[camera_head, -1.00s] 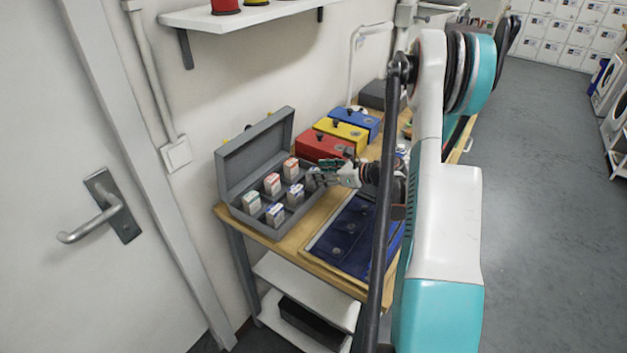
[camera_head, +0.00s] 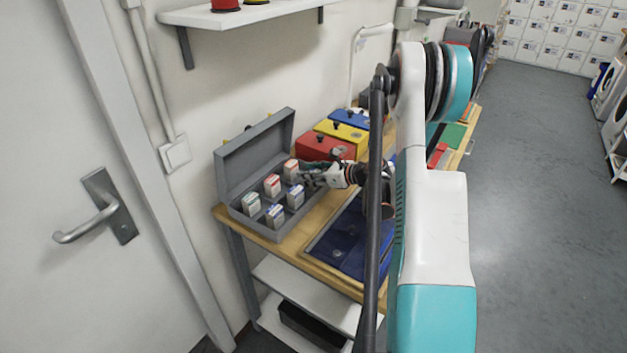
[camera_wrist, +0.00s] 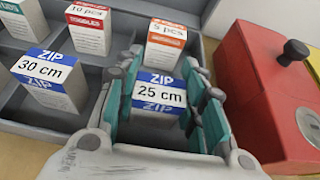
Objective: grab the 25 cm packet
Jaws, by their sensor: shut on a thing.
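The 25 cm packet (camera_wrist: 159,95) is a small white and blue box marked "ZIP 25 cm". In the wrist view it stands between the fingers of my gripper (camera_wrist: 163,105), which is shut on it. It is still at its compartment in the open grey case (camera_head: 256,222). In the head view my gripper (camera_head: 308,177) reaches into the right end of the case, and the packet is hidden by the fingers or too small to tell.
A "30 cm" packet (camera_wrist: 48,78) stands to the left, and an orange "5 pcs" packet (camera_wrist: 165,42) just behind. A red box (camera_wrist: 270,90) sits close on the right. Yellow (camera_head: 343,134) and blue boxes stand behind it. A blue cloth item (camera_head: 340,240) lies in front.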

